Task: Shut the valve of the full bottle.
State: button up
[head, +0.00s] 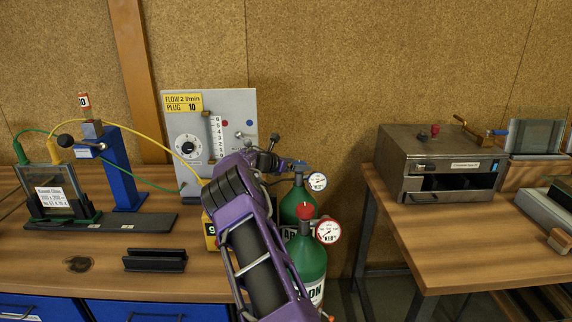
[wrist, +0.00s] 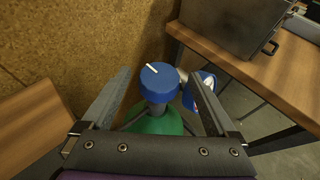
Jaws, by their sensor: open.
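Two green gas bottles stand between the tables. The rear bottle (head: 298,205) has a blue-rimmed gauge (head: 317,181); the front bottle (head: 308,262) has a red valve knob (head: 305,211) and a red-rimmed gauge (head: 328,231). The needle readings are too small to tell. In the wrist view, a round blue valve knob (wrist: 159,84) with a white line tops a green bottle (wrist: 157,124). My gripper (wrist: 159,77) is open, with its fingers on either side of the blue knob and visible gaps. In the head view my arm hides part of both bottles.
The left table holds a grey flow panel (head: 235,105), a blue stand (head: 128,170), a glass frame with hoses and a black block (head: 155,260). The right table (head: 430,235) carries a metal oven (head: 440,150). A corkboard wall is close behind the bottles.

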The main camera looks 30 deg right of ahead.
jog(key=v, duration=1.7)
jog(key=shift+a, duration=0.1)
